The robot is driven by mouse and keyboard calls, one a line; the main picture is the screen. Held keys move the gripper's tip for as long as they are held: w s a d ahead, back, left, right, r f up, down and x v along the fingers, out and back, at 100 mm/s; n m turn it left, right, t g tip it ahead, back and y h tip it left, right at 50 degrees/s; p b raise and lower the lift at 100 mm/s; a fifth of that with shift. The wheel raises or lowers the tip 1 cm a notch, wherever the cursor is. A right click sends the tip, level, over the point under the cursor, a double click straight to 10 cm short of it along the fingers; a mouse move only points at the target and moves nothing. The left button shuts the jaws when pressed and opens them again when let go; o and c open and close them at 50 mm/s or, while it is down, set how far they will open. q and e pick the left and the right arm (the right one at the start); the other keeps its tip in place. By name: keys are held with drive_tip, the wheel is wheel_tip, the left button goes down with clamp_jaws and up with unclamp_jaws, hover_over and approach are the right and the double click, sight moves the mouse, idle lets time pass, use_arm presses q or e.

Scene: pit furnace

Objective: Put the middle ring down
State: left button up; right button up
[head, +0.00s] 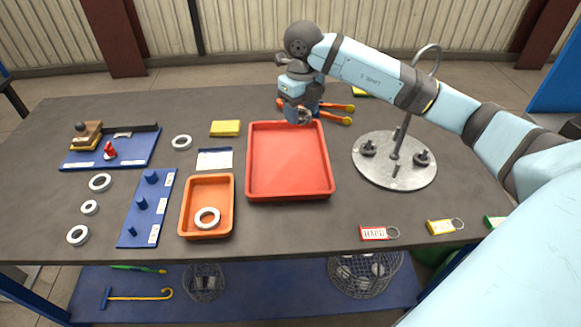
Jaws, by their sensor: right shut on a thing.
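My right gripper (299,114) is shut on a small grey thing (306,118), which I take to be the middle ring. It is mostly hidden by the fingers, above the far edge of the red tray (248,165). Other pale rings lie on the table: one (181,142) at the back, and three at the left (100,182), (90,208), (78,235). Another ring (207,217) lies in the orange tray (184,205). A blue board (143,222) with three pegs of different sizes stands left of that tray. My left gripper is not in view.
Orange-handled tongs (336,118) lie behind my right gripper. A round metal plate (385,180) with an upright hooked rod stands at right. Tags (374,233) lie along the front edge. A yellow pad (225,128) is left of the red tray, whose floor is clear.

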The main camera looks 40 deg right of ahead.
sight(299, 175)
wheel_tip(299, 175, down, 20)
drive_tip(key=shift+r, duration=0.25)
drive_tip(key=shift+f, duration=0.1)
drive_tip(key=o, duration=1)
wheel_tip(299, 175, up, 12)
drive_tip(key=shift+r, duration=0.2)
drive_tip(key=shift+f, duration=0.1)
idle(0.3)
